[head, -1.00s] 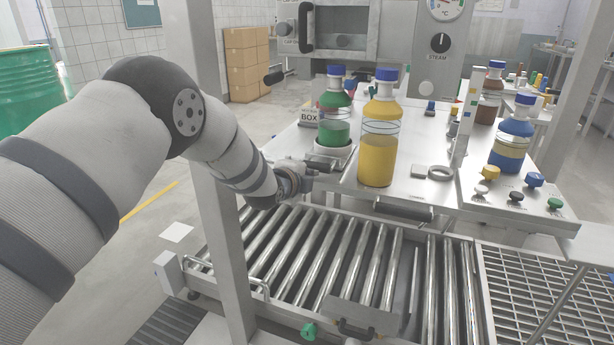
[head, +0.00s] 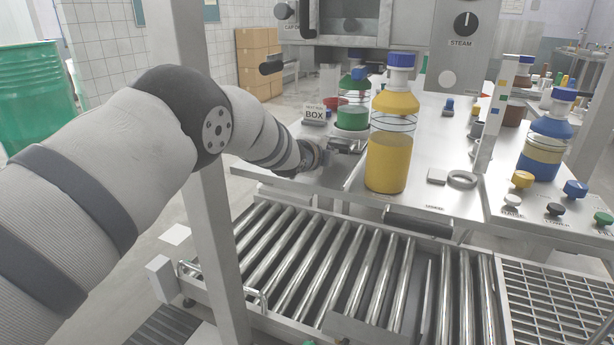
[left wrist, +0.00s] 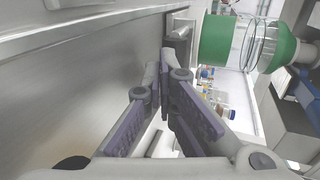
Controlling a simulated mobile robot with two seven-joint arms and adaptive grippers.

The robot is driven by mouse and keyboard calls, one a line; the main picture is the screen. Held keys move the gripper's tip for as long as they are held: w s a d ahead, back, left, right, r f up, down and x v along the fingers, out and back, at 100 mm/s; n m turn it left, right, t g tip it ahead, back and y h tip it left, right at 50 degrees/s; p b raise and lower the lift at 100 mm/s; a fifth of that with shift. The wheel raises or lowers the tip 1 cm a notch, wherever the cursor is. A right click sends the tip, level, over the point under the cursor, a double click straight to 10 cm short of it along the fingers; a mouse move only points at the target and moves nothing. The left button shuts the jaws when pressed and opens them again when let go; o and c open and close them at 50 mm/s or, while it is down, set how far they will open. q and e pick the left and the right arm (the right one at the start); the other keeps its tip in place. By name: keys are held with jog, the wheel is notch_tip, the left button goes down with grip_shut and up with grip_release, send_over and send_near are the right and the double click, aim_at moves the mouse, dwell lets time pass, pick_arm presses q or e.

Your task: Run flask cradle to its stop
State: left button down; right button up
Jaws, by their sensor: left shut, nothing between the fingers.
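The green flask (head: 352,117) stands upright on the bench in its pale cradle (head: 350,133), left of and behind the large yellow bottle. In the left wrist view the flask (left wrist: 217,40) lies sideways at upper right, beside a metal block (left wrist: 180,27) that seems part of the cradle. My left gripper (head: 350,148) is at the near side of the cradle, low over the bench. In the left wrist view its fingers (left wrist: 163,65) are shut and empty, tips close to the block; whether they touch it I cannot tell. My right gripper is not in view.
The yellow bottle (head: 388,155) stands close to the right of my left gripper. A BOX sign (head: 314,114) and a red item (head: 335,102) are left of the flask. A steel cabinet (head: 400,40) is behind, and a roller conveyor (head: 330,262) runs in front.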

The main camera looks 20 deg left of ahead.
pick_arm(q)
jog(key=shift+s, duration=0.15)
jog(key=v, duration=1.2)
jog(key=s+a+f+n+g+p, duration=0.15)
jog(key=s+f+n+g, duration=0.3)
jog(key=s+f, duration=0.85)
jog(key=s+f+n+g+p, duration=0.2)
jog(key=s+f+n+g, duration=0.25)
jog(key=s+f, duration=0.8)
jog(key=s+d+f+n+g+p, duration=0.1)
jog(key=s+n+g, duration=0.2)
jog(key=s, duration=1.3)
jog(key=s+f+n+g+p, duration=0.1)
jog(key=s+n+g, duration=0.3)
jog(key=s, duration=1.3)
jog(key=n, duration=0.2)
jog(key=shift+d+f+n, duration=0.35)
jog(key=shift+d+n, duration=0.05)
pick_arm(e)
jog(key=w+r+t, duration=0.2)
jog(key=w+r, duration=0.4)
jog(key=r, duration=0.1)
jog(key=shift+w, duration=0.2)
